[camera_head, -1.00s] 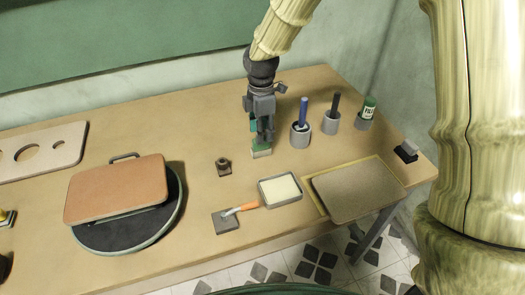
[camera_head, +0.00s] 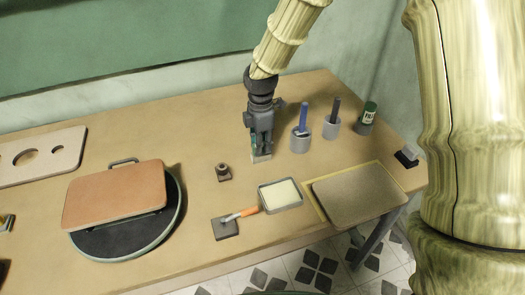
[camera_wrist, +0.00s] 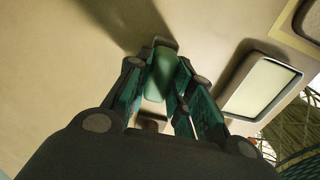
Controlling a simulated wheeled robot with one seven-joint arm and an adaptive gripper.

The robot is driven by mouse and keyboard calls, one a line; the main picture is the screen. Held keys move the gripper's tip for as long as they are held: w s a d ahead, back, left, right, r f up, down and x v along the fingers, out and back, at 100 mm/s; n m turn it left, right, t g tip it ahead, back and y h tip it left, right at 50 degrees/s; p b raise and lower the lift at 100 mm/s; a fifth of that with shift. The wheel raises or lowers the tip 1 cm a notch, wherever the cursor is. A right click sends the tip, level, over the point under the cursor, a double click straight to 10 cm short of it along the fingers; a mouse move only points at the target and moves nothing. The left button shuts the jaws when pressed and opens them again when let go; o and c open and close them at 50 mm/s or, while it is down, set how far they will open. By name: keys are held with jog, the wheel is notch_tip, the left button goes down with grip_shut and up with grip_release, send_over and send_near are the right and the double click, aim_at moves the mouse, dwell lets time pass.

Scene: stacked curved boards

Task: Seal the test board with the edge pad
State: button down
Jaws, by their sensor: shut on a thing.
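My gripper (camera_head: 261,150) points down at the table, left of the cup with the blue handle. It is shut on the edge pad, a small block with a pale lower part (camera_head: 262,158) and a green grip (camera_wrist: 158,75) between the fingers in the wrist view. The pad is at or very near the table top; I cannot tell whether it touches. A reddish-brown board (camera_head: 113,194) lies on a dark round turntable (camera_head: 120,243) at left. A grey-brown board (camera_head: 358,194) lies on a yellow mat (camera_head: 313,205) at right. Which is the test board is unclear.
A tray with a cream filling (camera_head: 281,195) stands in front of my gripper; it also shows in the wrist view (camera_wrist: 262,88). An orange-handled tool (camera_head: 241,214) lies left of it. Cups with blue (camera_head: 300,143) and black (camera_head: 331,130) handles stand to the right.

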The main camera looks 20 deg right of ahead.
jog(key=shift+r+p, duration=2.4)
jog(key=shift+r, duration=0.15)
jog(key=shift+s+r+p, duration=2.1)
jog(key=shift+s+p, duration=0.55)
jog(key=shift+s, duration=5.35)
jog(key=shift+d+f+b, duration=0.15)
jog(key=shift+f+b, duration=0.65)
jog(key=shift+f, duration=0.7)
jog(key=shift+d+f+b, duration=0.15)
jog(key=shift+f+b, duration=0.65)
jog(key=shift+f, duration=0.65)
jog(key=shift+f, duration=0.7)
